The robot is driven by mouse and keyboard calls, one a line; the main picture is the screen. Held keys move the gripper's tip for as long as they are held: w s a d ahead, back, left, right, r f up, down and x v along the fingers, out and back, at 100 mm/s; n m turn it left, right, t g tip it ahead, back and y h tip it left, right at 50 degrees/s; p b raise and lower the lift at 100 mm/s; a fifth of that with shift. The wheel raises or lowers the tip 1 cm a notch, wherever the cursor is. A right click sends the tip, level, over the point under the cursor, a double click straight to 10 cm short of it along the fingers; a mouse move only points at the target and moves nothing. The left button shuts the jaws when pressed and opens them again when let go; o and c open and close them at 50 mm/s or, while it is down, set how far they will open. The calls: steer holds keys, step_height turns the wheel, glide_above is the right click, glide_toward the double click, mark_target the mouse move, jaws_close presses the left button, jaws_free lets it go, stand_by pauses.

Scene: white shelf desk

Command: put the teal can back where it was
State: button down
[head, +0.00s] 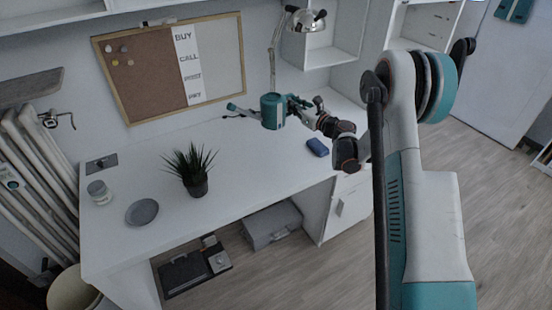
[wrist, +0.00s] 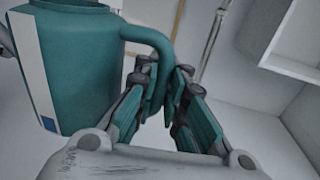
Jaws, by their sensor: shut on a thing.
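The teal can (head: 271,112) is a watering can with a white stripe, a spout toward the left and a loop handle on the right. It appears roughly upright over the back of the white desk (head: 245,165). In the wrist view the can's body (wrist: 82,75) fills the left side. My gripper (head: 294,105) is shut on the handle; in the wrist view its fingers (wrist: 168,90) close around the handle's lower part. The can's underside is hidden, so I cannot tell its exact height above the desk.
A potted plant (head: 197,184), a grey plate (head: 142,212) and a jar (head: 99,192) stand on the desk's left part. A dark blue object (head: 317,147) lies below my arm. A lamp (head: 273,62) rises behind the can. The desk between plant and can is clear.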

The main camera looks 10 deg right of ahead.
step_height(320, 180, down, 20)
steer(key=b, duration=0.6)
steer(key=shift+r+b, duration=0.1)
steer(key=shift+b, duration=0.25)
steer(key=c, duration=1.7)
jaws_free()
steer(key=shift+o, duration=0.2)
